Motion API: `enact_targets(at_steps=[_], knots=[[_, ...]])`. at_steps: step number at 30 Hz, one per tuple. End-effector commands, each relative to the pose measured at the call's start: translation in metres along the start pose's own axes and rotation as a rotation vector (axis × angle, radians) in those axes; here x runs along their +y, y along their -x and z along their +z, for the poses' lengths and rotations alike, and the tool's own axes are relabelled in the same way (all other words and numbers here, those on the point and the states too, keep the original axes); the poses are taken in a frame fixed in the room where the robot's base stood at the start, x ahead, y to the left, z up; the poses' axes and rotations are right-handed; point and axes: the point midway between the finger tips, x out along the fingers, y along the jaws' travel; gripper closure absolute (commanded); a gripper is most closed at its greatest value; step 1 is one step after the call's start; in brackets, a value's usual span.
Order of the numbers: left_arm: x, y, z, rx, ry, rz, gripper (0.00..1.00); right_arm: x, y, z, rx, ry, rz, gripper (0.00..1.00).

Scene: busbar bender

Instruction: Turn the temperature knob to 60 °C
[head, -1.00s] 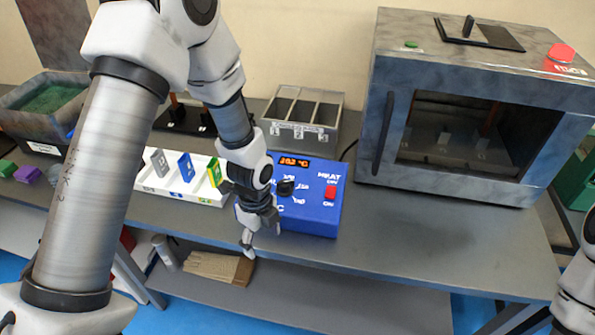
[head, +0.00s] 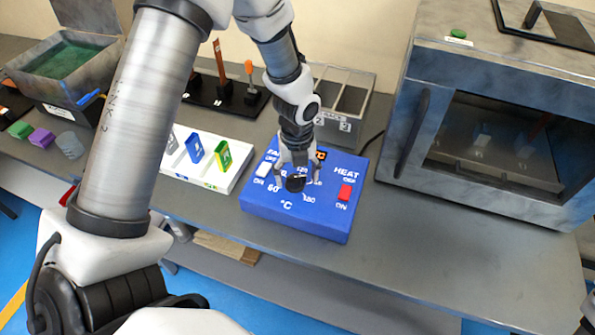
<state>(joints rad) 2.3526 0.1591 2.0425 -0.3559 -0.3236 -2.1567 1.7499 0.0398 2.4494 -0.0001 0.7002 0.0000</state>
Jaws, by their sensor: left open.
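The blue control box (head: 330,224) stands on the grey bench near the middle of the head view. Its black temperature knob (head: 295,184) sits among white printed marks, with a 60 mark readable to the lower left of it. My left gripper (head: 296,178) is open, pointing down over the box, with its fingers on either side of the knob. I cannot tell whether they touch it. The orange display (head: 321,155) is mostly hidden behind the gripper, so its reading does not show. The knob's pointer direction is unclear. My right gripper is not in view.
A red heat switch (head: 346,192) and a white switch (head: 263,170) flank the knob. The oven (head: 410,60) stands to the right. A white tray (head: 235,178) with coloured pieces lies close on the left. A grey divided bin (head: 362,85) is behind.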

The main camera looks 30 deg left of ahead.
Motion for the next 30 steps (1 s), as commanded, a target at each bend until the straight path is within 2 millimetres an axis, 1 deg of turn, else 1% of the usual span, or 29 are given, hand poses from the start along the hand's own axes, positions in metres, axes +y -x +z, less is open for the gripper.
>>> enact_targets(at_steps=[5,8,9,10,11,23,30], knots=[[-0.0001,0.0,0.0,-0.001,0.0,0.0,0.26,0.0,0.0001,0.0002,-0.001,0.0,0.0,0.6],[-0.0001,0.0001,0.0,-0.001,0.0,0.0,0.58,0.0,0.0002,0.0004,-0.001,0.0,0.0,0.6],[0.0,0.0001,0.0,0.0,0.0,0.0,0.72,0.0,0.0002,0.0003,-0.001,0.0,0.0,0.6],[0.0001,0.0,-0.0001,0.0,0.0,0.0,0.83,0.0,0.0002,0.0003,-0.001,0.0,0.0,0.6],[0.0001,0.0,-0.0002,0.0,0.0,0.0,0.86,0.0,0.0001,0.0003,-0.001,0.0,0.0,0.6],[0.0003,-0.0007,-0.0003,0.001,0.004,0.001,0.86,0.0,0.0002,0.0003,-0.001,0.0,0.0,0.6],[0.0004,0.0,-0.0003,0.001,0.06,0.002,0.86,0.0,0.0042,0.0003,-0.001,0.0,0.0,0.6]])
